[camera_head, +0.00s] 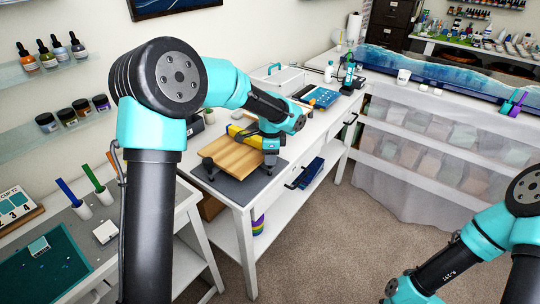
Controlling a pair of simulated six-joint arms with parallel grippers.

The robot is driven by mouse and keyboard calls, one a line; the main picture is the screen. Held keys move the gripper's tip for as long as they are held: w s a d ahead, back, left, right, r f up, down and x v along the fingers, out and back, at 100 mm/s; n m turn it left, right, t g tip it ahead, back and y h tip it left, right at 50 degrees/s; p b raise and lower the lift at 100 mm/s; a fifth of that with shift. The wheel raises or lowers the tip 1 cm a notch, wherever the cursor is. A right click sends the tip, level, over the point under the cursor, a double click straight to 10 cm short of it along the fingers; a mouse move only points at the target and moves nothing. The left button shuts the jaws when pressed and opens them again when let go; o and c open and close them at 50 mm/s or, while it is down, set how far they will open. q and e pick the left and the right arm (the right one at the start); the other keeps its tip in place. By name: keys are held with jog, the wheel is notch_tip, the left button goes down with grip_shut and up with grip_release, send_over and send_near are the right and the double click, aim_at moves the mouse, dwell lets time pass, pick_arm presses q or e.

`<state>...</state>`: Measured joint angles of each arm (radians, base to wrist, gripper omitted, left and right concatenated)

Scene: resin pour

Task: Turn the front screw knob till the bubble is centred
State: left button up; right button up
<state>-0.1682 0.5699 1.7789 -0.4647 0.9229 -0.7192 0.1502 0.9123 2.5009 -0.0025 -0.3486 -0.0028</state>
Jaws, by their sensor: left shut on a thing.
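A light wooden board (236,158) lies on a dark grey mat (232,188) at the near end of the white table. A dark screw knob (208,162) shows at its left corner. A yellow level (237,131) lies at the board's back edge, partly behind my left arm. Its bubble is too small to read. My left gripper (270,156) points down at the board's right corner, shut on what looks like the front screw knob (269,167), mostly hidden by the fingers. My right arm is at the lower right; its gripper is not visible.
A blue tray (318,97) and a white box (278,78) stand farther back on the table (245,202). A left-hand bench holds a teal mat (45,268) and pens in white holders. Carpeted floor (350,235) lies open between table and shelving.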

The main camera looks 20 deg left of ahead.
pick_arm(q)
jog(key=o, duration=0.9)
jog(key=shift+d+f, duration=0.1)
notch_tip(320, 180, up, 17)
jog(key=shift+d+r, duration=0.15)
jog(key=shift+r, duration=0.05)
dwell(0.3)
